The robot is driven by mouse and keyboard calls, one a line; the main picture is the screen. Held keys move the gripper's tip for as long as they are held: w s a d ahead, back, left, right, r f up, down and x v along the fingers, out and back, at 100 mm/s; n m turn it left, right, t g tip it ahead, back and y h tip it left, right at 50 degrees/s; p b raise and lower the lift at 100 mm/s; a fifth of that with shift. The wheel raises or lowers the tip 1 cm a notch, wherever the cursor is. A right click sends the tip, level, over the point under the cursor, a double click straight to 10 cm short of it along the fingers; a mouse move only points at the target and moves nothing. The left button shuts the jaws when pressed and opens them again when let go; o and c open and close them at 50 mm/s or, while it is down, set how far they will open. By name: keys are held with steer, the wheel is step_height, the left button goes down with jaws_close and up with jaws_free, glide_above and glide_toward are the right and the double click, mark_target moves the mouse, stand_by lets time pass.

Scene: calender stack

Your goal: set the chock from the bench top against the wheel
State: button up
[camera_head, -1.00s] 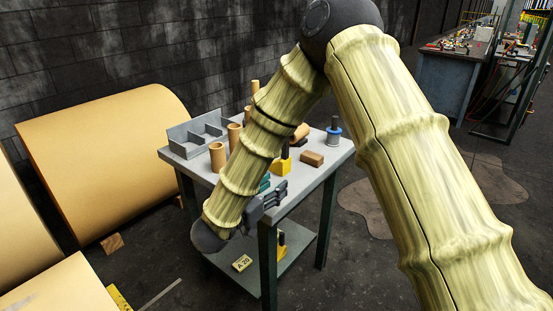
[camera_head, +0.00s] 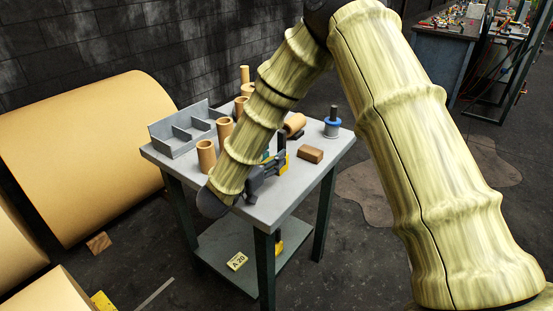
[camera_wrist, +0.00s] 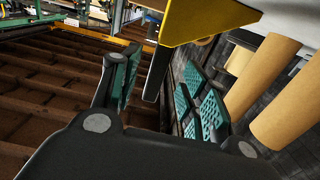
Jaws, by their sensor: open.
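A yellow piece with a dark upright part, which looks like the chock (camera_head: 286,163), stands on the bench top (camera_head: 297,187), partly hidden by my gripper. In the wrist view the yellow piece (camera_wrist: 205,18) is close, at the top, with a dark bar reaching down between the fingers. My gripper (camera_wrist: 162,85) is open, its teal-padded fingers on either side of that bar. I cannot tell whether they touch it. In the head view my gripper (camera_head: 274,167) is low over the bench beside the yellow piece. No wheel is clearly recognisable; large tan rolls (camera_head: 85,150) lie at the left.
A wooden wedge (camera_head: 98,243) lies on the floor by a roll. The lower shelf (camera_head: 215,243) carries a tag marked A 20.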

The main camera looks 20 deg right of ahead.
mark_target(282, 148)
steer(key=shift+p+x, duration=0.3)
steer(key=shift+x, duration=2.45)
jaws_close()
